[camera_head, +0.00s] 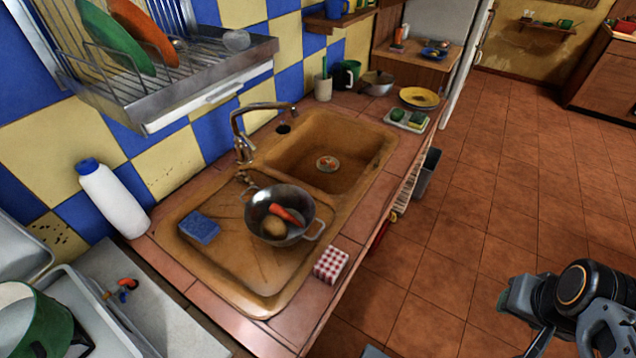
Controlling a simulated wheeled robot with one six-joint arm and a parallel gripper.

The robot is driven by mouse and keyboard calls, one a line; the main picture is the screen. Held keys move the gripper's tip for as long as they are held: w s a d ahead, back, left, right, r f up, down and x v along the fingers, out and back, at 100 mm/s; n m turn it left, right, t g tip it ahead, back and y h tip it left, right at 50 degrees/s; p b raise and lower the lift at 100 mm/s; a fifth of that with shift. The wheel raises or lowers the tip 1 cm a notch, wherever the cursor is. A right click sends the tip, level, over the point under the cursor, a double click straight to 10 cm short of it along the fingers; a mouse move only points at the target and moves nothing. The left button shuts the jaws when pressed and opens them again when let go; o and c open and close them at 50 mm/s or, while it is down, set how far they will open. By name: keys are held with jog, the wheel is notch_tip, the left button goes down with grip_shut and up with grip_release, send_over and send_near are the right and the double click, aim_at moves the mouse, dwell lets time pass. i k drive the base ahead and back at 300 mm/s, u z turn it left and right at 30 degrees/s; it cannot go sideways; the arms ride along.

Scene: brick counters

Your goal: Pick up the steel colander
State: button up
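The steel colander (254,219) stands upright on the draining side of the brown sink, with a looped handle at its front right. A carrot (287,214) and a round brown potato-like item (273,227) lie inside it. My gripper (522,303) is at the lower right, over the floor, well apart from the colander and the counter. Its fingers are seen at an angle and partly overlap, so their opening is unclear. Nothing is visibly held.
A blue sponge (199,228) lies left of the colander, and a red checked box (331,264) stands at the counter's front edge. The faucet (243,135) rises behind. The dish rack (188,84) overhangs the upper left. The tiled floor (470,225) right of the counter is clear.

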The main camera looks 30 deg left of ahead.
aim_at(295, 233)
jog(key=i, duration=1.8)
jog(key=u, duration=5.45)
jog(key=i, duration=0.5)
